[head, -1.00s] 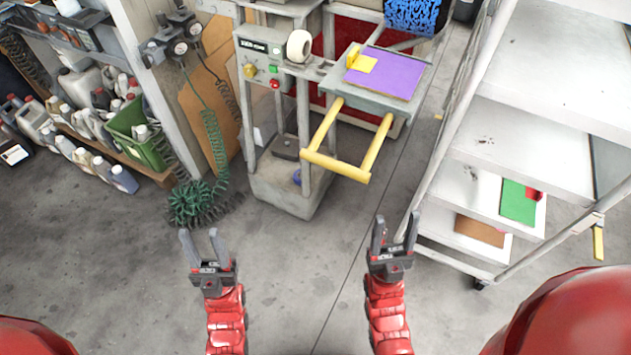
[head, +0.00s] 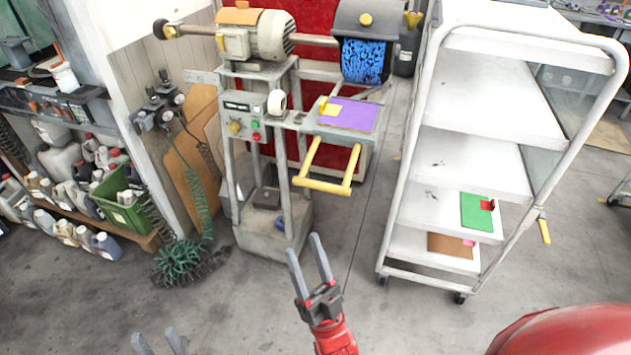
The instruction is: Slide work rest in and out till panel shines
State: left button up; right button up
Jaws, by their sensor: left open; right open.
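The work rest (head: 310,133) is a grey sliding table on the buffing machine, with a yellow U-shaped handle (head: 322,186) pointing toward me. A purple panel (head: 349,115) lies on it, with a yellow block (head: 329,107) at its left edge. The blue buffing brush (head: 363,62) is above and behind the panel, apart from it. My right gripper (head: 307,258) is open and empty, below and in front of the handle. My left gripper (head: 158,341) is open at the bottom edge, with only its fingertips showing.
A white shelf cart (head: 408,220) stands to the right, holding a green panel (head: 477,211) and a brown panel (head: 452,245). A control box (head: 243,115) with knobs and buttons is left of the rest. A coiled green hose (head: 180,262) lies on the floor at left. Floor before the machine is clear.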

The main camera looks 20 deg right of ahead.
jog(key=w+a+r+m+g+h+p, duration=0.2)
jog(key=w+a+r+m+g+p, duration=0.1)
jog(key=w+m, duration=0.2)
jog(key=m+g+h+p, duration=0.7)
jog(key=m+g, duration=0.3)
jog(key=m, duration=0.5)
send_near(322, 188)
jog(key=shift+h, duration=0.3)
jog(key=b+x, duration=0.6)
jog(key=shift+a+f, duration=0.1)
jog(key=shift+f, duration=0.05)
jog(key=p+x, duration=0.2)
jog(key=x, duration=0.4)
jog(key=shift+w, duration=0.35)
jog(key=shift+w+f+p, duration=0.25)
jog(key=shift+w+p, duration=0.15)
jog(key=shift+w, duration=0.3)
